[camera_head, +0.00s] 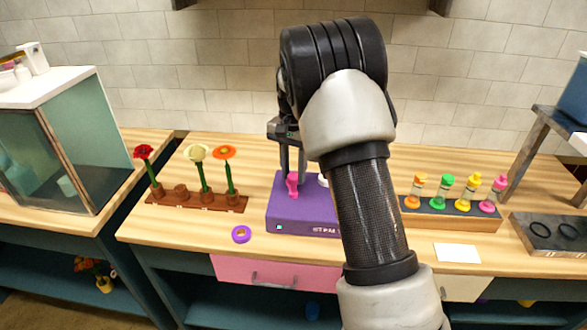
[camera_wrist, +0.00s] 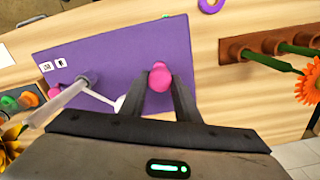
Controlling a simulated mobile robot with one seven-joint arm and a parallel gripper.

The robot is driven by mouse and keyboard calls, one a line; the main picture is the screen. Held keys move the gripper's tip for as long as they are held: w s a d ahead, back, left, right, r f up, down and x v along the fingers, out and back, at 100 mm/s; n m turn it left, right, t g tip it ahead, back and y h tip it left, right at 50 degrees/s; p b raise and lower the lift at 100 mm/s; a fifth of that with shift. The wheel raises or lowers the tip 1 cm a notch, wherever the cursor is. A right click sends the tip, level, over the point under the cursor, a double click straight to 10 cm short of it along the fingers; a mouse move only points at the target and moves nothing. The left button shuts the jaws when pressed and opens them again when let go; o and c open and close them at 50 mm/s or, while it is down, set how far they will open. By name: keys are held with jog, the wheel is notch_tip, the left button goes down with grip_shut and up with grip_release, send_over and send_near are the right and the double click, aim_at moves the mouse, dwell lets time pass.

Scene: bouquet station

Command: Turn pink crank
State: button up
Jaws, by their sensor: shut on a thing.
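The pink crank (camera_head: 292,180) stands on top of the purple box (camera_head: 284,218) on the wooden counter. In the wrist view its rounded pink knob (camera_wrist: 159,79) sits between my two fingertips. My gripper (camera_head: 293,168) points down and is shut on the pink crank. In the wrist view the purple box (camera_wrist: 110,55) also bears a grey rod and a white piece. The right part of the box is hidden behind my arm in the head view.
A brown rack (camera_head: 211,199) with several flowers stands left of the box. A purple ring (camera_head: 241,234) lies near the front edge. A holder (camera_head: 455,218) with several coloured bottles and a white card (camera_head: 457,253) are at the right.

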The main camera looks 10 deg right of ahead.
jog(key=shift+m, duration=0.8)
jog(key=o, duration=1)
jog(key=shift+o, duration=0.2)
jog(key=shift+r, duration=0.1)
notch_tip(320, 180, up, 17)
jog(key=p, duration=0.1)
jog(key=shift+r, duration=0.15)
